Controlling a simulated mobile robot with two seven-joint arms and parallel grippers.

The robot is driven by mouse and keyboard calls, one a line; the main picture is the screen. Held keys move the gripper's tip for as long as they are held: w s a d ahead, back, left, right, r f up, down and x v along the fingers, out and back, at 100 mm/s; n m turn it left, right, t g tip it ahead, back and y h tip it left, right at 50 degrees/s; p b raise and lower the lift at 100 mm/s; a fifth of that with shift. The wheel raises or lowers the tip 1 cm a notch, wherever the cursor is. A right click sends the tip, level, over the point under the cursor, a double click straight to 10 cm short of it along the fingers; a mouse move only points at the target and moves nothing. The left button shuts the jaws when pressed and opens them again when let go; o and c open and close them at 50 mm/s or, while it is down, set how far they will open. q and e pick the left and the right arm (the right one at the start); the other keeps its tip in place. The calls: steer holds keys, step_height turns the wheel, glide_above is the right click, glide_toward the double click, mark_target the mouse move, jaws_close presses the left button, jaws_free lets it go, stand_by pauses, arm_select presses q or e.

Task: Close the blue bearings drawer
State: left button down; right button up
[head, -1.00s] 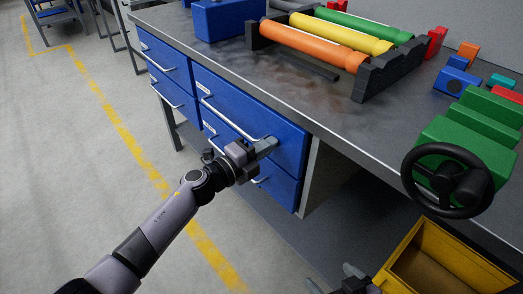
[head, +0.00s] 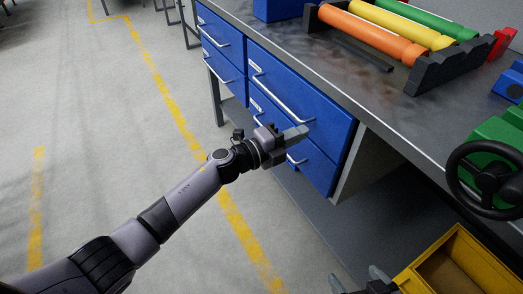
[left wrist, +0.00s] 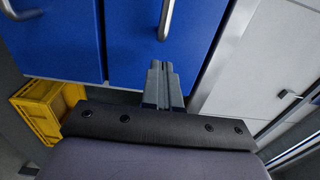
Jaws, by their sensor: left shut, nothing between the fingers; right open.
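The blue drawers sit under the workbench in two columns. In the head view the right column has an upper drawer (head: 325,112) and a lower drawer (head: 318,167); the left column has an upper drawer (head: 221,38) and a lower drawer (head: 222,67). Their labels are too small to read, so I cannot tell which is the bearings drawer. No front clearly stands out. My left gripper (head: 297,133) is shut and empty before the right column, near the upper handle's right end; contact is unclear. It also shows in the left wrist view (left wrist: 163,85). My right gripper (head: 357,278) is open, low down.
A yellow bin (head: 455,262) stands at the lower right, beside my right gripper. The bench top (head: 350,62) holds a rack of coloured rollers (head: 372,33) and a green block with a black handwheel (head: 488,177). The floor (head: 90,150) left of the drawers is clear.

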arm_select(q)
steer(key=p+v, duration=0.1)
steer(key=v, duration=0.8)
steer(key=shift+a+p, duration=0.15)
steer(key=shift+p, duration=0.15)
steer(key=shift+f, duration=0.15)
steer(key=s+a+f+n+y, duration=0.6)
steer(key=s+a+f+n, duration=0.15)
steer(key=s+n, duration=0.45)
steer(key=s+a+f+n+y, duration=0.6)
steer(key=s+a+n, duration=0.25)
steer(key=n, duration=0.65)
step_height(320, 180, up, 11)
steer(key=s+a+p, duration=0.1)
steer(key=s+p, duration=0.1)
steer(key=p, duration=1.1)
steer(key=shift+s+a+f+y, duration=0.25)
steer(key=shift+s+y, duration=0.05)
steer(key=shift+y, duration=0.1)
steer(key=shift+f, duration=0.1)
